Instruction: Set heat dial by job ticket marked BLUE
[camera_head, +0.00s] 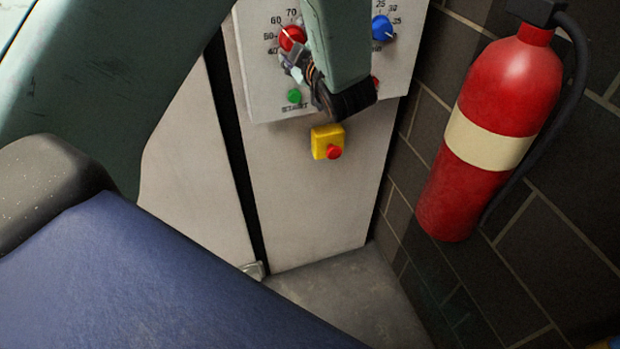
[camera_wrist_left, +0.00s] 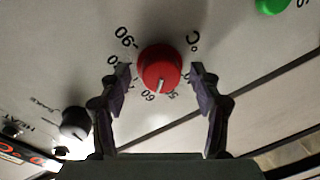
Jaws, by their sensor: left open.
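The red dial (camera_head: 292,38) is on the light grey control panel (camera_head: 262,88), with a printed scale around it. In the left wrist view the red dial (camera_wrist_left: 159,66) has a white pointer line, which seems to point between the 50 and 60 marks. My left gripper (camera_head: 294,62) is at the panel by the dial. In the left wrist view its open fingers (camera_wrist_left: 160,78) stand on either side of the dial with gaps; contact is not seen. No job ticket marked BLUE is readable. My right gripper is not in view.
A blue dial (camera_head: 382,27) is at the panel's upper right. A green button (camera_head: 294,96) is below the red dial. A yellow box with a red button (camera_head: 328,143) is lower. A fire extinguisher (camera_head: 488,130) hangs right. A black knob (camera_wrist_left: 75,123) is lower left in the wrist view.

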